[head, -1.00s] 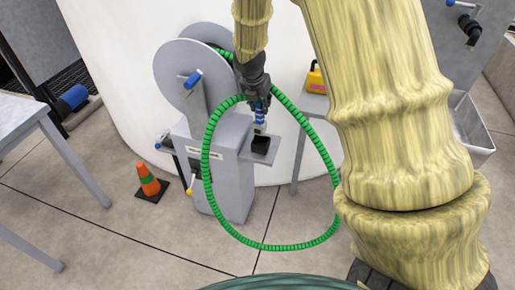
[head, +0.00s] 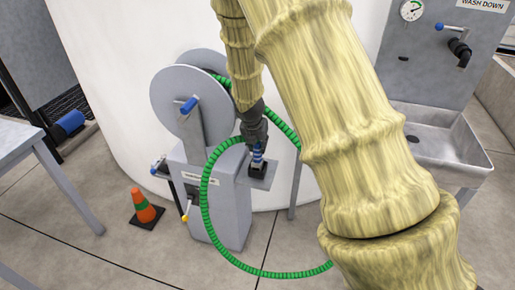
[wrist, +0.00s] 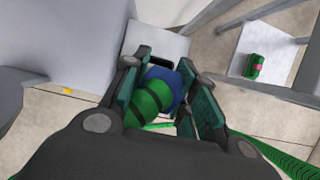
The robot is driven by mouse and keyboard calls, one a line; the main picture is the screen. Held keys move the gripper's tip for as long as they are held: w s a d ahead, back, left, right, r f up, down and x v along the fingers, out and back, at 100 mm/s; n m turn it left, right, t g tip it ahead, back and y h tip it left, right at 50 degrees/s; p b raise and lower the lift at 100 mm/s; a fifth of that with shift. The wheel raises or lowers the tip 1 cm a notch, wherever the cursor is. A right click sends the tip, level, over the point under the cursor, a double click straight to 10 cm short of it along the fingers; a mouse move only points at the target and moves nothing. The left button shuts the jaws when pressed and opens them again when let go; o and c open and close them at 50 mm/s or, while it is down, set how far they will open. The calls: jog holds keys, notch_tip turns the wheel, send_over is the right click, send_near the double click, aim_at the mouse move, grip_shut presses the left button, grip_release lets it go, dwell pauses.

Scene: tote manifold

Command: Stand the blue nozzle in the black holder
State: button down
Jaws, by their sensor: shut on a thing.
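The blue nozzle (head: 257,154) hangs upright below my gripper (head: 257,146), with its lower end at the black holder (head: 258,169). I cannot tell how deep it sits in the holder. The holder stands on a small grey shelf on the side of the grey hose stand. In the wrist view my gripper (wrist: 160,92) is shut around the nozzle (wrist: 166,80), and the green hose (wrist: 150,101) comes out between the fingers.
The green hose (head: 204,200) loops from the grey reel (head: 180,100) down to the floor in front of the stand. An orange cone (head: 144,206) stands to the left. A steel sink (head: 440,135) is at the right. In the wrist view a green box (wrist: 258,66) sits on a side table.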

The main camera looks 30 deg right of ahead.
jog(key=shift+f, duration=0.9)
jog(key=c, duration=1.1)
grip_release()
